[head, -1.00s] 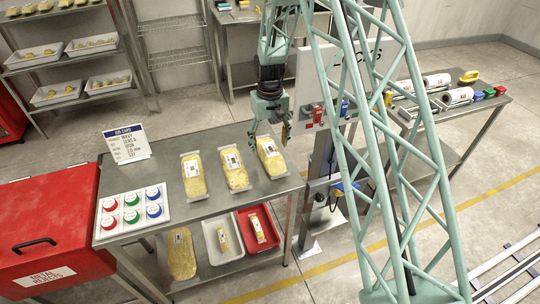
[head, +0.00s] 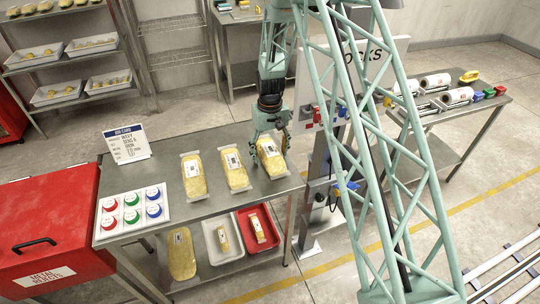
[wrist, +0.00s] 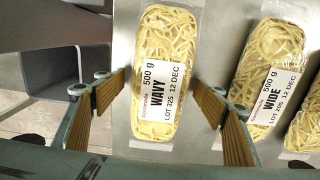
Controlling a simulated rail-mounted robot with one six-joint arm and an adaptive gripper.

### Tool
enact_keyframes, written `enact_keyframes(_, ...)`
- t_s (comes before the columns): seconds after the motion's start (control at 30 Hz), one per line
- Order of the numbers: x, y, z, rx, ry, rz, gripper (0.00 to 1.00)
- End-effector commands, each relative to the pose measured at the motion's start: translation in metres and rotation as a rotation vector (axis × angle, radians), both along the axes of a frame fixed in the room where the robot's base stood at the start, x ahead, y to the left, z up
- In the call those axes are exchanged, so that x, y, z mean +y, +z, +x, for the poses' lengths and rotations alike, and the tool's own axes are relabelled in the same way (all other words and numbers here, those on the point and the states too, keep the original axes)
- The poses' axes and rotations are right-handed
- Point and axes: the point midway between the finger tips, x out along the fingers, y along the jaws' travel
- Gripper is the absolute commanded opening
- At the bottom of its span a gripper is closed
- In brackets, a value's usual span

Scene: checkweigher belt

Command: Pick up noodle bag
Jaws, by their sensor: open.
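Three clear-wrapped noodle bags lie in a row on the steel table: a left bag (head: 193,178), a middle bag (head: 234,170) and a right bag (head: 272,163). My gripper (head: 270,147) is open over the right bag, fingers pointing down. In the wrist view this bag (wrist: 162,60) is labelled "WAVY 500 g" and lies between my two spread fingers (wrist: 158,88). A gap shows on each side of it; whether the fingertips are below its top is unclear. A bag labelled "WIDE" (wrist: 268,80) is beside it, and a third is partly cut off.
A job card (head: 127,145) reading "WAVY" and a panel of red, green and blue buttons (head: 132,211) are on the table's left. A lower shelf holds a white tray (head: 211,262) and red tray (head: 270,242). A post with a sign stands close right of my gripper.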

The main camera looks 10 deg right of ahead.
Motion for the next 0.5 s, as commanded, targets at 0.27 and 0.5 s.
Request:
enact_keyframes(0.27,0.0000,0.0000,0.0000,0.000,0.000,0.000,0.65)
enact_keyframes(0.5,0.0000,0.0000,-0.0001,0.000,0.000,0.000,0.48)
